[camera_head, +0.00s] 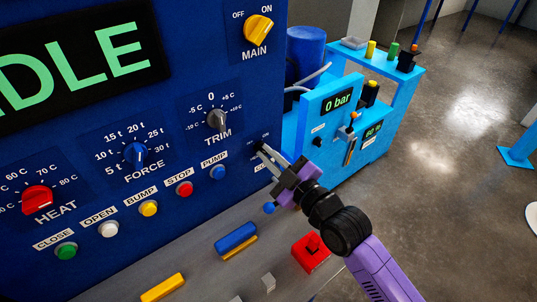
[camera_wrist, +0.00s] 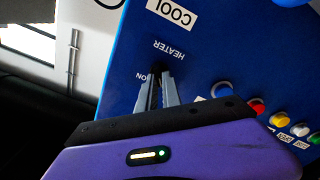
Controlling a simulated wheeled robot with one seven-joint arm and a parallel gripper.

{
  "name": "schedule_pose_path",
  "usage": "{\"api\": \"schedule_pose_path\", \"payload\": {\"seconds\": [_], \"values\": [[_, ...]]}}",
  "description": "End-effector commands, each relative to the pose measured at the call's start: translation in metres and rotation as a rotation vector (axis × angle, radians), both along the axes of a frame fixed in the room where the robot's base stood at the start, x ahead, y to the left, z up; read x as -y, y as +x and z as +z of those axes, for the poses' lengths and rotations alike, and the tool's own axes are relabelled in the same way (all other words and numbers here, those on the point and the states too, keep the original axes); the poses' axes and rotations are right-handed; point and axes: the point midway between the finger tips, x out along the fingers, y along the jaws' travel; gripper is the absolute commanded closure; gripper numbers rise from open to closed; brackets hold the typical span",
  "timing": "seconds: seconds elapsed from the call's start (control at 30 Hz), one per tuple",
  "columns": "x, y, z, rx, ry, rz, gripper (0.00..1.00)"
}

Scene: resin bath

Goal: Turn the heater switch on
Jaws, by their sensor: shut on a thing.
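The dark blue control panel (camera_head: 160,105) carries the heater switch at its lower right edge. In the wrist view the HEATER label (camera_wrist: 170,47) reads upside down, with an ON mark (camera_wrist: 141,77) beside my fingers. My gripper (camera_head: 262,152) is at this switch. In the wrist view my gripper (camera_wrist: 161,74) has its two grey fingers close together, just by the label, shut on the switch. The fingers hide nearly all of the switch, so I cannot tell its setting.
Near it are the blue PUMP button (camera_head: 217,172), the TRIM knob (camera_head: 216,119) and the yellow MAIN knob (camera_head: 258,29). A red block (camera_head: 311,254) sits on the grey ledge. A light-blue pump cart (camera_head: 318,105) stands right.

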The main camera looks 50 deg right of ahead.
Motion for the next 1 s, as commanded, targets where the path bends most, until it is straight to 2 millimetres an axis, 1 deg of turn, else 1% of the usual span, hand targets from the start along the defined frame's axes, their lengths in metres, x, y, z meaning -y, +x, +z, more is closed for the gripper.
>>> {"api": "schedule_pose_path", "payload": {"seconds": [1.0], "values": [[0.0052,-0.0009,0.0011,0.205,0.918,-0.001,1.00]]}}
